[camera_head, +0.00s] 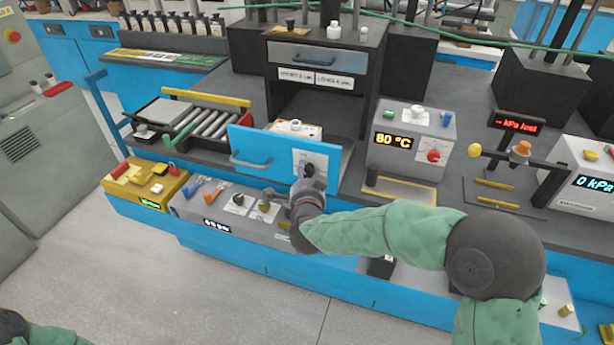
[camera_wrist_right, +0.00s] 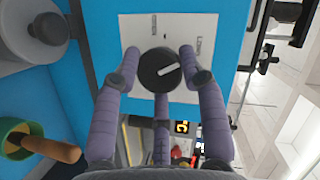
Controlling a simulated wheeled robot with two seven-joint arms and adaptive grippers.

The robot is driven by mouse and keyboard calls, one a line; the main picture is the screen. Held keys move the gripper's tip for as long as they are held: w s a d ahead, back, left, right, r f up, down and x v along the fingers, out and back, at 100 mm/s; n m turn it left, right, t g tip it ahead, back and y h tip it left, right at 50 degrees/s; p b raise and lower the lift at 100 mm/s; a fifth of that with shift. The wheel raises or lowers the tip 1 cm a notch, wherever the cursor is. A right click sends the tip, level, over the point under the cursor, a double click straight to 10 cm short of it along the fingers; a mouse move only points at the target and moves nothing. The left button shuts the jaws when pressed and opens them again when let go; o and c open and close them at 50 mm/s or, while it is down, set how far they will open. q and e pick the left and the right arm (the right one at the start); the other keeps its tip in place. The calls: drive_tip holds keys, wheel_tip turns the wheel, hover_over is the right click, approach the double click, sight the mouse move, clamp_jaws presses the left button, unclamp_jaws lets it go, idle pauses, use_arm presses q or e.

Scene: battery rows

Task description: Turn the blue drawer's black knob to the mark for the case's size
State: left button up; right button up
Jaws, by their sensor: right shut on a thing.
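The blue drawer (camera_head: 268,150) stands open below the dark cabinet, with a handle on its front. A white plate (camera_head: 299,158) on its right part carries the black knob (camera_head: 308,168). In the right wrist view, the black knob (camera_wrist_right: 152,62) has a white pointer line lying nearly level, tilted up to the right. Marks on the plate (camera_wrist_right: 205,22) are too small to read. My right gripper (camera_head: 310,180) is shut on the knob, its purple fingers (camera_wrist_right: 160,78) around it. My left gripper is out of view; part of that arm shows at bottom left.
A grey box (camera_head: 413,140) showing 80 °C stands to the right. A roller tray (camera_head: 205,122) is to the left. A grey control panel (camera_head: 225,208) with knobs lies below the drawer.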

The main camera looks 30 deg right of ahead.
drive_tip(key=shift+a+f, duration=0.1)
drive_tip(key=shift+f, duration=0.1)
drive_tip(key=o, duration=1.1)
drive_tip(key=shift+o, duration=0.2)
drive_tip(key=shift+r, duration=0.1)
drive_tip(key=v, duration=1.2)
